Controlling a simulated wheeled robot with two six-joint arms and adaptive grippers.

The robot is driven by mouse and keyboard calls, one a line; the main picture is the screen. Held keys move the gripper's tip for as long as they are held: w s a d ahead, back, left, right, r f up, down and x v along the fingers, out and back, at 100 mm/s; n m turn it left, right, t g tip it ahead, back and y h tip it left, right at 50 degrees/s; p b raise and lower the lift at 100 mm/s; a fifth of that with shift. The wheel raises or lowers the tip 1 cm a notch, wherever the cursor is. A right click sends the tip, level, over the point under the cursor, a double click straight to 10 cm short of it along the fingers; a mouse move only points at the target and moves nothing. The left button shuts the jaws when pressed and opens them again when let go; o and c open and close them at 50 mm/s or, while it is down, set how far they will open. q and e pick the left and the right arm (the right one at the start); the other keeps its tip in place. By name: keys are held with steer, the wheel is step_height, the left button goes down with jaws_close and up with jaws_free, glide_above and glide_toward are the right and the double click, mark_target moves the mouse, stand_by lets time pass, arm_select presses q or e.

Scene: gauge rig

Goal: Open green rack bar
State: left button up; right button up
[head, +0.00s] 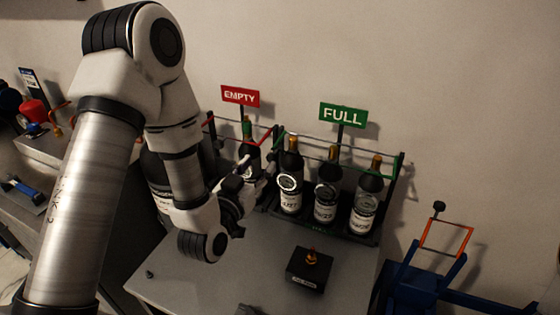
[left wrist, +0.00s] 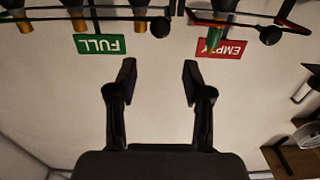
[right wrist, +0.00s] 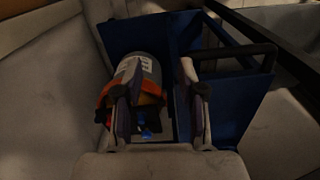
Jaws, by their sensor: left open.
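The FULL rack, under a green FULL sign (head: 342,115), holds several dark bottles (head: 327,190). Its green bar (head: 311,157) runs across the front of the bottles. In the left wrist view, upside down, the bar (left wrist: 118,18) ends in a dark round knob (left wrist: 160,27) near the top edge. My left gripper (head: 262,178) is in front of the racks, near the gap between them. It also shows in the left wrist view (left wrist: 157,70), open and empty, with its fingers apart from the bar. My right gripper (right wrist: 160,68) is open above a blue cart.
The EMPTY rack has a red sign (head: 240,96) and a red bar with a knob (left wrist: 270,35). A small black box (head: 309,270) sits on the grey table (head: 200,290). The blue cart (right wrist: 245,100) holds a grey cylinder (right wrist: 140,68) with an orange strap.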

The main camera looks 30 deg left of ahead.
mark_target(270, 158)
arm_select(q)
steer(key=w, duration=0.2)
steer(key=w+f, duration=0.1)
steer(key=w, duration=0.2)
steer(key=w+f, duration=0.1)
steer(key=w, duration=0.1)
steer(key=shift+w+a+p, duration=0.15)
steer(key=shift+w+p, duration=0.05)
steer(key=shift+p, duration=0.1)
steer(key=shift+w+f, duration=0.15)
steer(key=shift+f, duration=0.05)
steer(key=shift+r, duration=0.15)
jaws_close()
arm_select(e)
steer(key=shift+f, duration=0.25)
